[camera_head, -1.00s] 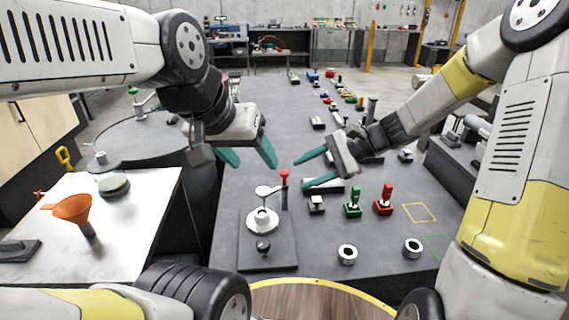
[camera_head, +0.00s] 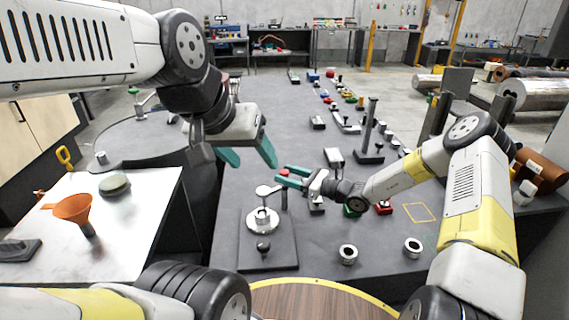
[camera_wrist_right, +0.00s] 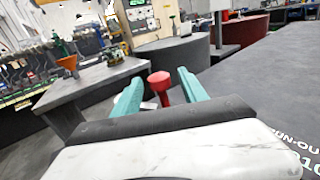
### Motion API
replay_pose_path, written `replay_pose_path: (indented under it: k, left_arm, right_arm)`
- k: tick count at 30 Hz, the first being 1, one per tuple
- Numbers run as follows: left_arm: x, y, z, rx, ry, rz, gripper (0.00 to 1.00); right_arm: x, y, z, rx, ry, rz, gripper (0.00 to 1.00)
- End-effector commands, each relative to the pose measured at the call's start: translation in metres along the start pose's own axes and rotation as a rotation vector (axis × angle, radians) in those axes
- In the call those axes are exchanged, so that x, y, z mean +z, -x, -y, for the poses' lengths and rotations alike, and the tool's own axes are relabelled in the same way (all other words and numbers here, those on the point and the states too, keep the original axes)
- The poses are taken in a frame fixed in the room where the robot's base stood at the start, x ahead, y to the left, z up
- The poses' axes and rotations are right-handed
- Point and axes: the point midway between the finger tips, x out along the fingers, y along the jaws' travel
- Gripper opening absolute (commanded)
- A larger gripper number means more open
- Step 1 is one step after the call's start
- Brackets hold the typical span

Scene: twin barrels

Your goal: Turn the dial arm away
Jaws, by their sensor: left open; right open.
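The dial (camera_head: 263,220) is a pale round hub on a dark plate (camera_head: 284,258) at the near middle of the table. Its pale arm (camera_head: 267,190) reaches right towards a dark upright post with a red knob (camera_head: 284,172). My right gripper (camera_head: 281,177) is open at the height of the knob. In the right wrist view the red knob (camera_wrist_right: 160,79) stands between the open fingers (camera_wrist_right: 160,92), with gaps on both sides. My left gripper (camera_head: 252,158) is open and empty, behind and left of the dial.
Two metal rings (camera_head: 348,254) (camera_head: 412,247) lie at the near right. A tall dark stand (camera_head: 371,130) is farther back. A side table with an orange funnel (camera_head: 72,208) is at left.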

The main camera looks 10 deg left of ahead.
Motion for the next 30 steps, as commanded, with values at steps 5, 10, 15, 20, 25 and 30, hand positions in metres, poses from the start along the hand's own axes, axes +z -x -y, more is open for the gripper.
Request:
replay_pose_path:
  k: [5, 10, 15, 20, 25, 30]
  left_arm:
    - [0.000, 0.000, 0.000, 0.000, 0.000, 0.000, 0.59]
    - [0.000, 0.000, 0.000, 0.000, 0.000, 0.000, 0.59]
    - [0.000, 0.000, 0.000, 0.000, 0.000, 0.000, 0.59]
    - [0.000, 0.000, 0.000, 0.000, 0.000, 0.000, 0.59]
    - [0.000, 0.000, 0.000, 0.000, 0.000, 0.000, 0.59]
    - [0.000, 0.000, 0.000, 0.000, 0.000, 0.000, 0.59]
  right_arm:
    - [0.000, -0.028, -0.001, 0.002, 0.001, 0.001, 0.51]
    - [0.000, -0.041, 0.000, 0.001, 0.001, 0.000, 0.51]
    - [0.000, -0.043, 0.000, 0.001, 0.001, 0.000, 0.51]
    - [0.000, -0.043, 0.000, 0.001, 0.001, 0.000, 0.43]
    - [0.000, -0.043, 0.000, 0.001, 0.001, 0.000, 0.09]
    - [0.000, -0.043, 0.000, 0.001, 0.001, -0.001, 0.00]
